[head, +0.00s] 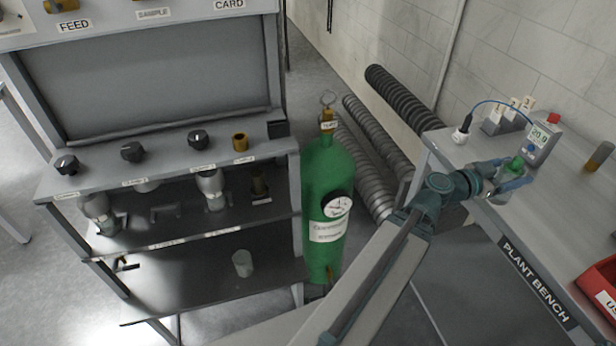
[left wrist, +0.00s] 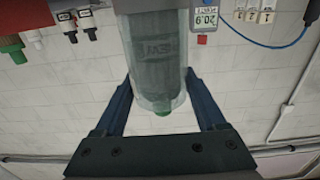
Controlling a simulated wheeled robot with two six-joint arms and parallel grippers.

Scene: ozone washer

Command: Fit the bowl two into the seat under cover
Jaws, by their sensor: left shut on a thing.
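My left gripper (head: 508,178) is above the plant bench at the right and is shut on a clear bowl. In the head view the grip hides most of the bowl, and a green part (head: 515,163) shows. On the rack at left, similar bowls hang under the top panel, one at left (head: 100,212) and one nearer the middle (head: 212,190). I cannot tell which place is the seat under cover. My right gripper is not in view.
A pale cup-like bowl (head: 242,262) stands on the rack's lower shelf. A green gas cylinder (head: 325,205) stands between rack and bench. The plant bench (head: 535,235) carries a 20.9 meter (head: 541,142) and a red bin (head: 603,290). Ribbed hoses (head: 402,97) lie by the wall.

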